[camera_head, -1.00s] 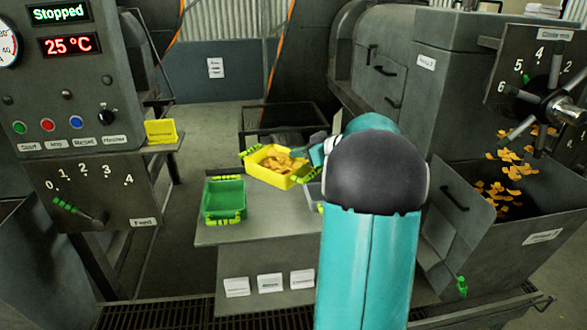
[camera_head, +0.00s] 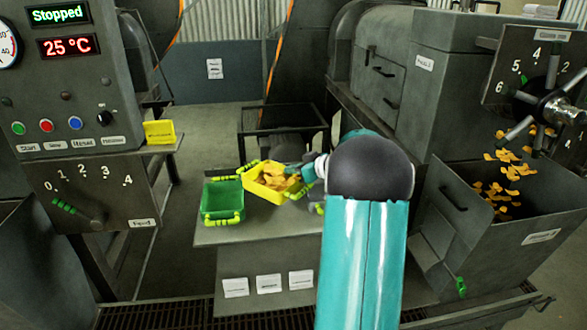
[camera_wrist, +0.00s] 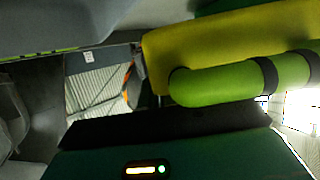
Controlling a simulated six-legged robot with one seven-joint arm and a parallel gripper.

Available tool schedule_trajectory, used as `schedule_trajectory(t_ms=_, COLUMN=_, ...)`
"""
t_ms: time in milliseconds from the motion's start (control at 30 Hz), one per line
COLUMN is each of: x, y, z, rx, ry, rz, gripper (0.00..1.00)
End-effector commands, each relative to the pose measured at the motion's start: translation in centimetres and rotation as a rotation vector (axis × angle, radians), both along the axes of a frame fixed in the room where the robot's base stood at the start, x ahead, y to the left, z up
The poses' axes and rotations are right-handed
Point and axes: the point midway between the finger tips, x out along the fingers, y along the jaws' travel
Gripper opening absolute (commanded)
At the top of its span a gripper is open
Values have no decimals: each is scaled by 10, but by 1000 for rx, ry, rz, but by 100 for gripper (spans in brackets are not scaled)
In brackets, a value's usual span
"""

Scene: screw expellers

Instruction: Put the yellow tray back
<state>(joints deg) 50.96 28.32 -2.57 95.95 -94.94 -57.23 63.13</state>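The yellow tray (camera_head: 262,190) holds orange-brown pieces and has green handles. It is at the far edge of the grey table (camera_head: 215,236), just right of the green tray (camera_head: 222,203). I cannot tell whether its base touches the table. My gripper (camera_head: 297,174) is at the tray's right side, by its right handle, and appears shut on it; the fingertips are partly hidden. In the wrist view the yellow tray wall (camera_wrist: 215,45) and its black-banded green handle (camera_wrist: 225,82) are very close. My arm hides the table's right side.
A control panel with a "Stopped" display (camera_head: 60,12) stands at left, with a yellow card (camera_head: 159,132) on its ledge. A black frame (camera_head: 283,125) stands behind the table. A bin (camera_head: 500,225) at right catches falling orange-brown pieces. White labels line the table's front.

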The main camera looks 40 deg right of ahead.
Motion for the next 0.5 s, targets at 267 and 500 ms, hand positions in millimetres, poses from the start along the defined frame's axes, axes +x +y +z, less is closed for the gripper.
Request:
schedule_trajectory(t_ms=267, x=0, y=0, z=-8, rx=0, ry=0, rz=1, gripper=0)
schedule_trajectory(t_ms=500, x=0, y=0, z=-8, rx=0, ry=0, rz=1, gripper=25)
